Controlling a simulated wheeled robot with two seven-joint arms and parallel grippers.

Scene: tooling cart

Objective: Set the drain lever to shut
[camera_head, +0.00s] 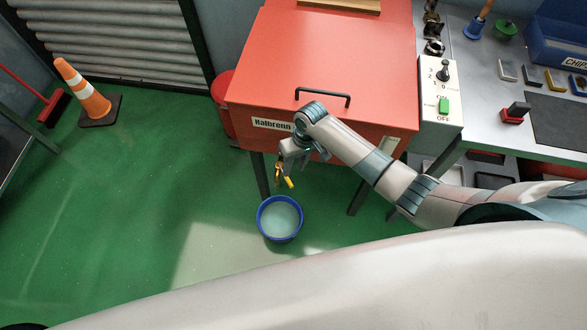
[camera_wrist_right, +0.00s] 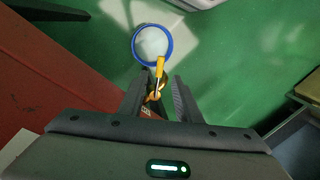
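The drain lever (camera_head: 290,182) is a small yellow handle on a brass valve (camera_head: 278,172) under the front of the red cabinet (camera_head: 335,65). In the right wrist view the yellow lever (camera_wrist_right: 160,66) points up the picture towards the blue bucket. My right gripper (camera_head: 289,160) is at the valve. In its wrist view the two dark fingers (camera_wrist_right: 160,84) stand apart, one on each side of the brass valve and lever, with gaps visible. Whether a finger touches the lever cannot be told. My left gripper is not in view.
A blue-rimmed bucket (camera_head: 261,222) with pale liquid stands on the green floor below the valve. Cabinet legs (camera_head: 260,178) stand close by. A control box (camera_head: 440,100) and a grey workbench (camera_head: 480,70) are at the right. A traffic cone (camera_head: 82,90) stands left; the floor between is clear.

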